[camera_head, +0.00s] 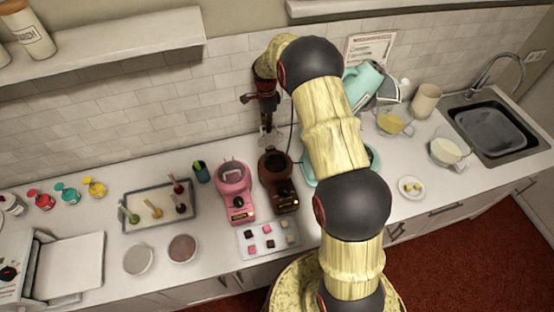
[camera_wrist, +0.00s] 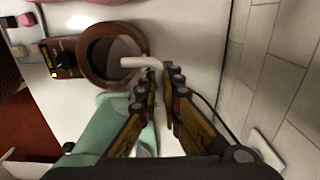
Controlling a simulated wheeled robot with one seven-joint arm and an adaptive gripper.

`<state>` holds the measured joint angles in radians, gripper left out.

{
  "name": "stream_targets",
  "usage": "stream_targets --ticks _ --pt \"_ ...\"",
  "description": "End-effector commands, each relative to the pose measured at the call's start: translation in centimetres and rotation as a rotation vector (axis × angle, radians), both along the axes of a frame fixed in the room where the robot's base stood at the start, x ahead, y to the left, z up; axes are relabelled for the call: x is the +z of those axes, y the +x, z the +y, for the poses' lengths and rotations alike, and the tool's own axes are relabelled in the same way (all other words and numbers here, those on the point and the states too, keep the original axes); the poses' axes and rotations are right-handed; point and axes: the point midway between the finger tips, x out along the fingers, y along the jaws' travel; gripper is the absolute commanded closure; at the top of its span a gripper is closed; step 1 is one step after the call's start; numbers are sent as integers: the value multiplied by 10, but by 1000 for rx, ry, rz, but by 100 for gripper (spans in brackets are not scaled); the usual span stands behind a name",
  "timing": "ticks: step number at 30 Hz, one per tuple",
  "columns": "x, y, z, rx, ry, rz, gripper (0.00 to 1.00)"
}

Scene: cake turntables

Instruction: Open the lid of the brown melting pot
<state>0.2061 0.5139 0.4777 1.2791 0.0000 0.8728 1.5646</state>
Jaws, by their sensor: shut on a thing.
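The brown melting pot (camera_head: 278,181) stands on the counter just right of the pink one. Its round brown rim (camera_wrist: 86,50) shows in the wrist view, with its control panel at left. My gripper (camera_head: 268,122) is behind and above the pot, pointing down. In the wrist view my gripper (camera_wrist: 164,78) is shut on a pale, bent handle (camera_wrist: 140,62) that reaches across the rim. A faint, clear shape, seemingly the lid (camera_head: 271,140), shows below the fingers in the head view. Its outline is too unclear to tell how far it is off the pot.
The pink melting pot (camera_head: 234,192) stands close at left, and a turquoise appliance (camera_wrist: 112,118) close on the other side. A chocolate tray (camera_head: 268,240) lies in front. The tiled wall (camera_head: 225,100) is near behind my gripper.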

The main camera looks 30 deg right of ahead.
Motion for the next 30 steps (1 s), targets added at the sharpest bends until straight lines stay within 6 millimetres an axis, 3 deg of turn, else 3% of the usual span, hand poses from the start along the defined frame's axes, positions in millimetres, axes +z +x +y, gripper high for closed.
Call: stream_targets --ticks 19,27,30 --pt "-11 36 -8 0 -1 -6 97" --pt "-12 39 -9 0 -1 -6 97" --pt "-12 38 -9 0 -1 -5 87"
